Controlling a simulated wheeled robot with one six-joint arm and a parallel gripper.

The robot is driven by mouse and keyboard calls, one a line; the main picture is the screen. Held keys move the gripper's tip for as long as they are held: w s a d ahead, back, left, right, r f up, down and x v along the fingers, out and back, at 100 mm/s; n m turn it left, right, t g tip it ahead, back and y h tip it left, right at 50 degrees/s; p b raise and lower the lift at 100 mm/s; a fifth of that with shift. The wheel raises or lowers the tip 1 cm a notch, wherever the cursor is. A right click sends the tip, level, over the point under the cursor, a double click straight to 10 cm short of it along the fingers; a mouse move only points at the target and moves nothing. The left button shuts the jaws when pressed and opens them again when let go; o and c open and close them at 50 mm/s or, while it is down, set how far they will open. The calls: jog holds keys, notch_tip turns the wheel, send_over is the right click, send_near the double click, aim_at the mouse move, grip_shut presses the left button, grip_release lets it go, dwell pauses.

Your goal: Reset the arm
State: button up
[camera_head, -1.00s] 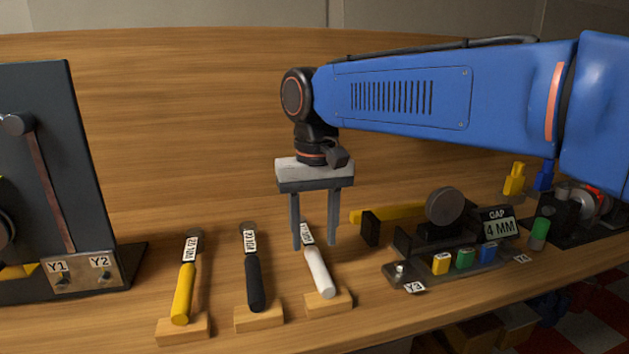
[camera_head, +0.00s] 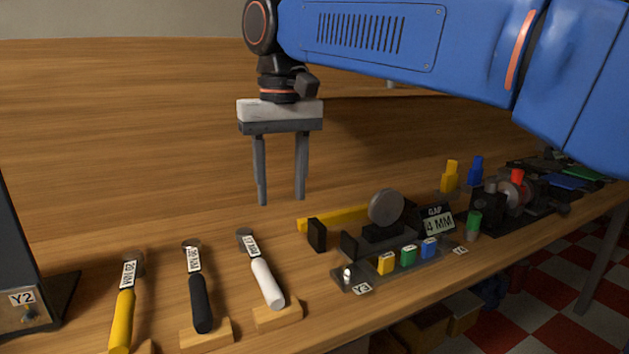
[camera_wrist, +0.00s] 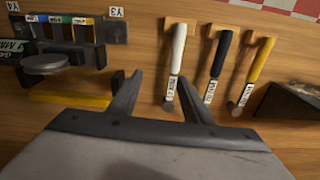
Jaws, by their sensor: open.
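My gripper (camera_head: 282,200) hangs from my blue arm, fingers pointing down, open with nothing between them. It is above and behind the white-handled tool (camera_head: 264,275) and clear of the bench. In the wrist view my gripper (camera_wrist: 165,85) has its two fingers apart, with the white-handled tool (camera_wrist: 178,50) beyond them on the bench.
A black-handled tool (camera_head: 200,300) and a yellow-handled tool (camera_head: 122,315) lie on wooden rests at the left. A gap gauge fixture with a grey disc (camera_head: 386,208) and coloured blocks stands to the right. A dark panel (camera_head: 20,250) stands at the left edge. The bench (camera_head: 100,140) behind is bare.

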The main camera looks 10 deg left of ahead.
jog(key=s+d+f+m+t, duration=0.1)
jog(key=d+f, duration=0.4)
jog(key=d, duration=0.7)
jog(key=d+f+m+t, duration=0.15)
jog(key=d+f, duration=0.25)
jog(key=d, duration=0.8)
jog(key=s+d+f+m+t, duration=0.1)
jog(key=s+d+f, duration=0.5)
jog(key=d+f, duration=0.2)
jog(key=s+d+f+m+t, duration=0.1)
jog(key=s+d+f+m, duration=0.1)
jog(key=s+d+f, duration=0.5)
notch_tip(320, 180, down, 4)
jog(key=shift+d+r, duration=0.1)
jog(key=shift+d, duration=0.6)
